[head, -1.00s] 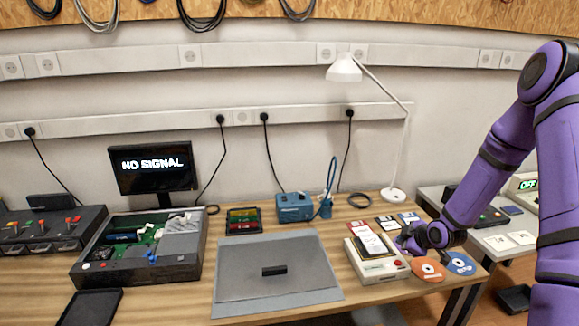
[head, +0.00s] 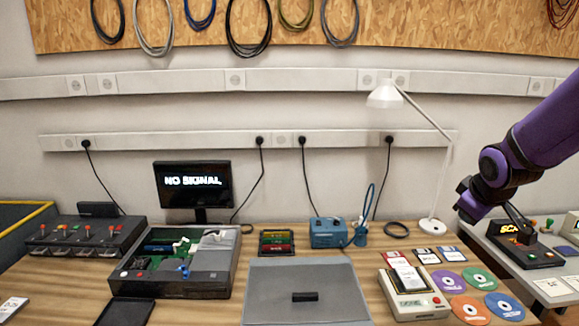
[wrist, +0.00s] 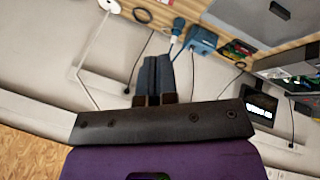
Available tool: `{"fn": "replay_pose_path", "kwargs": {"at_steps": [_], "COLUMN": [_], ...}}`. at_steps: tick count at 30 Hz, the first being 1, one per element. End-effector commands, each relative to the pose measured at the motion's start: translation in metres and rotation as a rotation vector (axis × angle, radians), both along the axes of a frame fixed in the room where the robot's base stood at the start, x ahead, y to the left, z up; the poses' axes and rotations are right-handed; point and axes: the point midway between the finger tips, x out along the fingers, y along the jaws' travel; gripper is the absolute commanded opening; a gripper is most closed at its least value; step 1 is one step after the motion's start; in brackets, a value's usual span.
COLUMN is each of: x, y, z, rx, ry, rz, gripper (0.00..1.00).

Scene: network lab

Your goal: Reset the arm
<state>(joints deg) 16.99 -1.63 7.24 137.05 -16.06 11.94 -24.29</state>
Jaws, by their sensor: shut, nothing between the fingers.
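My purple arm comes in from the right in the head view, and my gripper (head: 466,208) hangs in the air above the right end of the desk, right of the white lamp. In the wrist view my gripper (wrist: 153,68) has its two dark fingers side by side, shut with nothing between them. It touches nothing that I can see.
The wooden desk holds an open computer case (head: 178,262), a monitor (head: 193,185), a grey mat (head: 262,290) with a black block (head: 305,296), and a beige drive (head: 412,303) beside several discs (head: 503,306). The lamp (head: 432,226) stands close to my gripper. A side bench (head: 530,282) is at right.

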Motion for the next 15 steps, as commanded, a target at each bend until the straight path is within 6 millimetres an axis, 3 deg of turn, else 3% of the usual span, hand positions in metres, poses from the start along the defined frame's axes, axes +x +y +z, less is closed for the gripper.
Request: {"fn": "replay_pose_path", "kwargs": {"at_steps": [1, 6, 15], "x": [-0.012, -0.054, -0.140], "y": [0.007, 0.026, 0.058], "z": [0.015, 0.050, 0.093], "rx": [0.010, 0.068, 0.212], "ry": [-0.007, -0.005, 0.006], "rz": [-0.026, -0.127, -0.285], "gripper": [0.00, 0.00, 0.00]}}
